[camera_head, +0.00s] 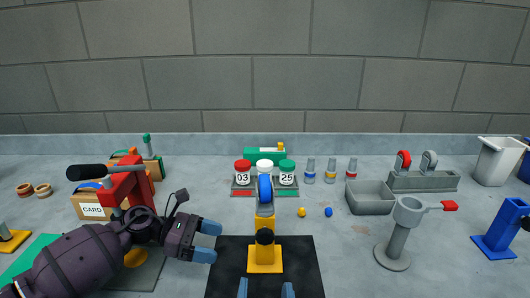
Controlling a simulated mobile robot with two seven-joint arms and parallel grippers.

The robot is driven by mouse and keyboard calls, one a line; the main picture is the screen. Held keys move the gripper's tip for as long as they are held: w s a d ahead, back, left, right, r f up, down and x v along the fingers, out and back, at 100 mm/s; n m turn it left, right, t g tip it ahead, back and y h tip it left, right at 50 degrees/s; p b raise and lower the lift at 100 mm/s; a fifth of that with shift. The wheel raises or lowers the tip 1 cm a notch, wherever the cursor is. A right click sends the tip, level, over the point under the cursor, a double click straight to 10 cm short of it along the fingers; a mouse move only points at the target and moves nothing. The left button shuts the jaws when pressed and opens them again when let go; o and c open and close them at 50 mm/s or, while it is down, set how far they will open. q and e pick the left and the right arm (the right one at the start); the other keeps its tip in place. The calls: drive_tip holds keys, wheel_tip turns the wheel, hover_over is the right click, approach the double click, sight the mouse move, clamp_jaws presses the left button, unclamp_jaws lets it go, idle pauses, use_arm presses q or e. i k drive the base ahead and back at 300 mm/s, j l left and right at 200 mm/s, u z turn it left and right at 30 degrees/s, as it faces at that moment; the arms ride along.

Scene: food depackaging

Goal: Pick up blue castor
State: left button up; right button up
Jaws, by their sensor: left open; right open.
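A blue wheel in a grey bracket, which looks like the blue castor (265,188), stands upright at the middle of the table. It is above or just behind a yellow stand (265,262) with a black knob; I cannot tell if they touch. My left gripper (208,241) is open and empty, left of the yellow stand, with its blue fingertips pointing right. My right gripper (266,290) shows only as two blue fingertips at the bottom edge. They are apart, in front of the yellow stand, with nothing seen between them.
A black mat (225,275) lies under the stand. Lidded jars (243,174) stand behind the castor. A grey bin (371,198) and a grey post with a red handle (397,240) are to the right. A cardboard box (90,206) and a red device (128,182) are at left.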

sight(264, 207)
drive_tip(key=k, duration=0.95)
